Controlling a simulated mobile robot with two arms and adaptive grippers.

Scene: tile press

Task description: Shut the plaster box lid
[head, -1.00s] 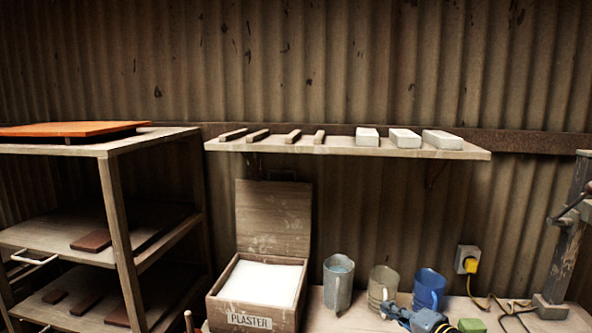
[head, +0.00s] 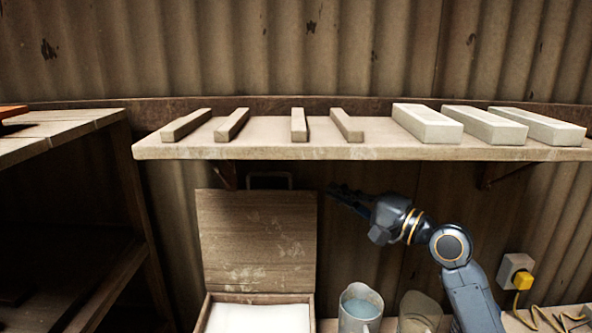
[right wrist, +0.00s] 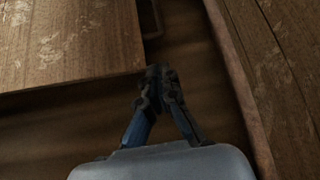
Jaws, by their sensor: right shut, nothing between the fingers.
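The plaster box (head: 309,311) stands below the wall shelf, with white plaster (head: 258,318) inside. Its wooden lid (head: 257,240) stands open and upright at the back, and a handle (head: 270,176) shows at its top edge. My right gripper (head: 332,190) is shut and empty, just right of the lid's upper right corner in the head view. In the right wrist view its fingertips (right wrist: 158,72) meet close to the lid's edge (right wrist: 70,45); I cannot tell whether they touch it. The handle shows partly there too (right wrist: 152,20). My left gripper is out of view.
A shelf (head: 270,152) with several wooden bars and white blocks hangs above the lid and gripper. A wooden rack (head: 130,190) stands at left.

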